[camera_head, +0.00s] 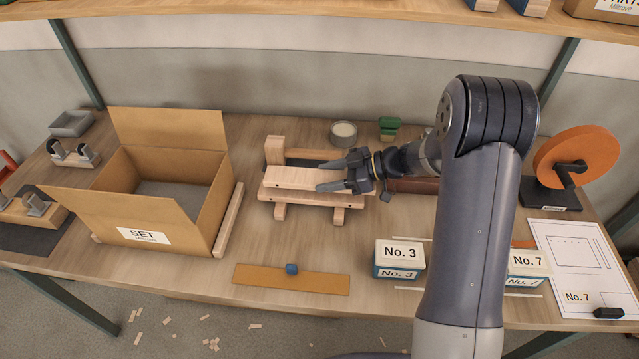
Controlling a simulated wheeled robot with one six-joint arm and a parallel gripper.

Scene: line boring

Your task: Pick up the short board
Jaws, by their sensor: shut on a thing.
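The short board (292,177) is a pale wooden piece near the middle of the bench. It lies flat over a low wooden stand (347,200) with short feet and an upright block at its back left. My gripper (334,175) reaches in from the right, its two dark fingers on either side of the board's right end, shut on it. I cannot tell whether the board still touches the stand or is just above it.
An open cardboard box (190,228) labelled SET stands left. No. 3 boxes (399,254) and No. 7 boxes (527,264) stand at the front right. A round tin (343,134) is behind the stand. An orange disc (577,157) stands far right. A shelf (330,8) runs above.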

